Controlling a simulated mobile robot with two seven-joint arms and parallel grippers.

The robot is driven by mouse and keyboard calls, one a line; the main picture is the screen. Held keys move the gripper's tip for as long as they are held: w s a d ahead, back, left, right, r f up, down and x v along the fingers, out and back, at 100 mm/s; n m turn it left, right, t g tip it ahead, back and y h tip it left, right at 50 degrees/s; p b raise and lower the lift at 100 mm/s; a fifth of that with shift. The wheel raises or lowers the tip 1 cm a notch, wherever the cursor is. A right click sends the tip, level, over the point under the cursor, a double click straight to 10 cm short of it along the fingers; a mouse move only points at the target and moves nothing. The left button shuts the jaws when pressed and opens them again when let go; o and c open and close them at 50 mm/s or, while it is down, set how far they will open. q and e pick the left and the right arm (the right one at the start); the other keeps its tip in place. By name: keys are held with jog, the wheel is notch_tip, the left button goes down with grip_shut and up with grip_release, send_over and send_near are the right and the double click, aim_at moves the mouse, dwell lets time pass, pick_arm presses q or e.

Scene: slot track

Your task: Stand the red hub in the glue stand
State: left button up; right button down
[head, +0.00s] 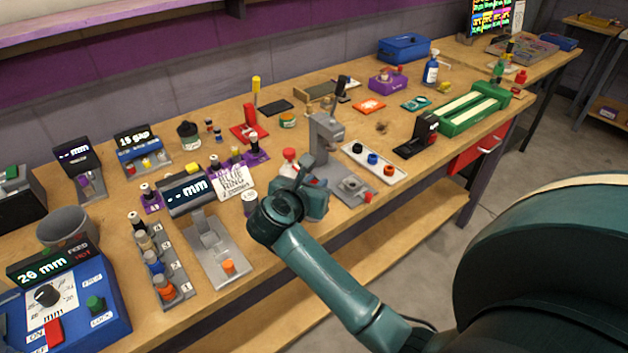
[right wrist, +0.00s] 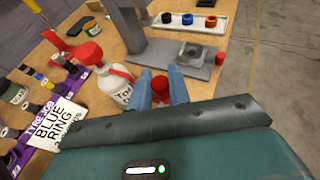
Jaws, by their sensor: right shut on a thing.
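My right gripper (right wrist: 162,90) is shut on a small round red piece, the red hub (right wrist: 160,83), which shows between the two light blue fingers in the right wrist view. In the head view my right gripper (head: 314,198) is over the front of the bench, and its own housing hides the hub. A grey stand (head: 322,138) with an upright column and a flat base with a round seat is just beyond the gripper. It also shows in the right wrist view (right wrist: 150,55). I cannot tell for certain which fixture is the glue stand. My left gripper is not in view.
A white bottle with a red cap (right wrist: 112,85) stands close left of my fingers. A flat grey fixture (head: 205,262) and a numbered rack (head: 180,290) are left.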

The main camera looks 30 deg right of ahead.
jog(key=shift+f+b, duration=1.25)
jog(key=shift+f, duration=0.5)
jog(key=c, duration=1.2)
grip_release()
jog(key=shift+c, duration=0.2)
